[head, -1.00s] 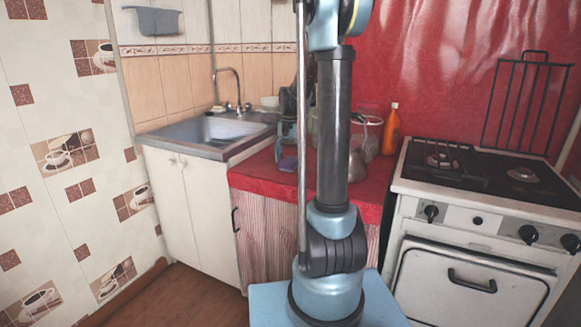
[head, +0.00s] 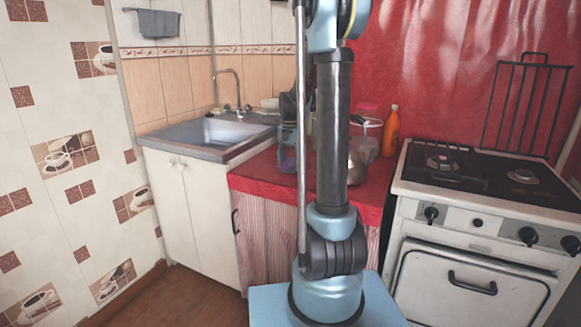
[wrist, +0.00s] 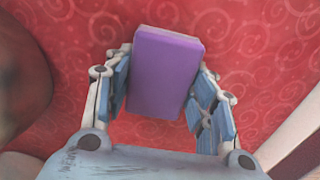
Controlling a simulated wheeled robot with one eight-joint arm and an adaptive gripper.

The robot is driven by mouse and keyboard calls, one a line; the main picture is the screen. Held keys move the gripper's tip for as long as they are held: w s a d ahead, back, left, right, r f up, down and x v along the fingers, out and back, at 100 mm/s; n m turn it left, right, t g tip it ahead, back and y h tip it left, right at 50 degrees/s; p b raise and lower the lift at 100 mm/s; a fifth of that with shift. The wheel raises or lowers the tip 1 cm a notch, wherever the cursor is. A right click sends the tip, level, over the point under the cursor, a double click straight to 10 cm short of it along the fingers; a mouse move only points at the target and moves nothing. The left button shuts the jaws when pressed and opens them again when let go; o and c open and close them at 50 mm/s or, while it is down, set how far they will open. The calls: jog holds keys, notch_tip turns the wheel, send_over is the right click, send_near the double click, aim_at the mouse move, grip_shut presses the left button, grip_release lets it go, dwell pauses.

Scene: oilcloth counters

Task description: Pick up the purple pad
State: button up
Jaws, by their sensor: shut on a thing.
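The purple pad (wrist: 165,72) is a rectangular block with a pale edge along its top. In the wrist view it sits between the two blue-padded fingers of my gripper (wrist: 160,95), which is shut on it. The red patterned oilcloth (wrist: 255,50) lies behind the pad; I cannot tell from this view how far apart they are. In the head view my gripper (head: 287,158) is small, over the left part of the red counter (head: 262,172) and partly hidden by my arm.
A metal pot (head: 356,165) and an orange bottle (head: 391,131) stand on the counter to the right. The sink (head: 208,134) is on the left and the stove (head: 480,190) on the right. A dark rounded thing (wrist: 22,75) shows at the wrist view's left edge.

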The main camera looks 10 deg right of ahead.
aim_at(290, 161)
notch_tip(290, 161, up, 10)
jog(key=shift+f, duration=0.1)
dwell(0.4)
jog(key=shift+c, duration=0.8)
